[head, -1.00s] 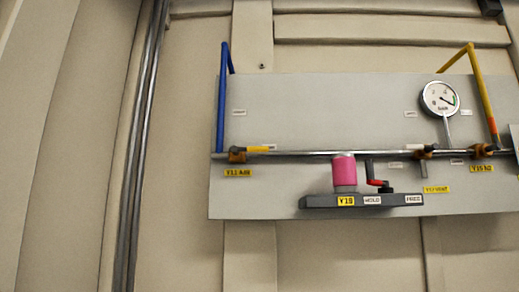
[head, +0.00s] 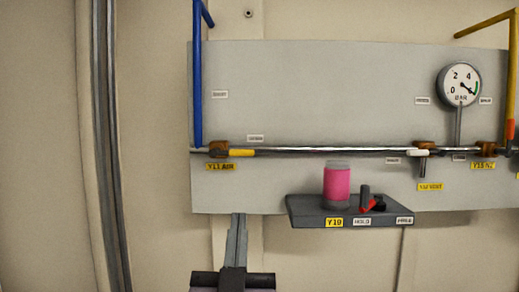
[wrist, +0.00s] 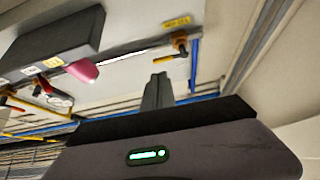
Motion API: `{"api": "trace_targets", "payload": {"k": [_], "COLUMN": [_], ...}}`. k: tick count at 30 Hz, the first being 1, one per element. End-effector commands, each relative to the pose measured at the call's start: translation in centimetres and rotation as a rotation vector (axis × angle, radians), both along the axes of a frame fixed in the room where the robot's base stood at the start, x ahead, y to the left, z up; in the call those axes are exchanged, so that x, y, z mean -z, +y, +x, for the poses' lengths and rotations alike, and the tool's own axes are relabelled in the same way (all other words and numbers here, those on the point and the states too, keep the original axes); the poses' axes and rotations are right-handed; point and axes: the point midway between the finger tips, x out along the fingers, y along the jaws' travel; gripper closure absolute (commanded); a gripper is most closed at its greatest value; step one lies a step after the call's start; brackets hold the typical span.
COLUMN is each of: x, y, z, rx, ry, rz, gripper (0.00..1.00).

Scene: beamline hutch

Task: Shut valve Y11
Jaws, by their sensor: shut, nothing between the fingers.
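Valve Y11 (head: 217,149) is an orange-brown body at the left end of the pipe, above the yellow "Y11 AIR" label (head: 221,167). Its yellow lever (head: 242,153) points right, lying along the pipe. A small white tag (head: 220,93) is above the valve and another (head: 255,138) is near the lever tip; both are too blurred to read. My gripper (head: 237,220) is shut and empty, pointing up, below the valve and apart from it in the picture. In the wrist view, my shut fingers (wrist: 158,90) are near the valve (wrist: 180,42).
A dark shelf (head: 350,213) labelled Y10 holds a pink cylinder (head: 337,185) and a red-and-black part (head: 370,203), right of my gripper. A gauge (head: 460,85), more valves (head: 424,149) and a yellow pipe (head: 514,70) are farther right. A blue pipe (head: 197,80) rises at the left.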

Motion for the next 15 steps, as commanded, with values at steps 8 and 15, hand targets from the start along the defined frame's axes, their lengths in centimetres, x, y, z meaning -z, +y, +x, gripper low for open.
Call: {"api": "trace_targets", "payload": {"k": [8, 15], "x": [-0.5, -1.6], "y": [0.3, 0.2], "z": [-0.4, 0.8], "rx": [0.014, 0.015], "ry": [-0.025, -0.026], "rz": [-0.016, -0.016], "gripper": [1.0, 1.0]}}
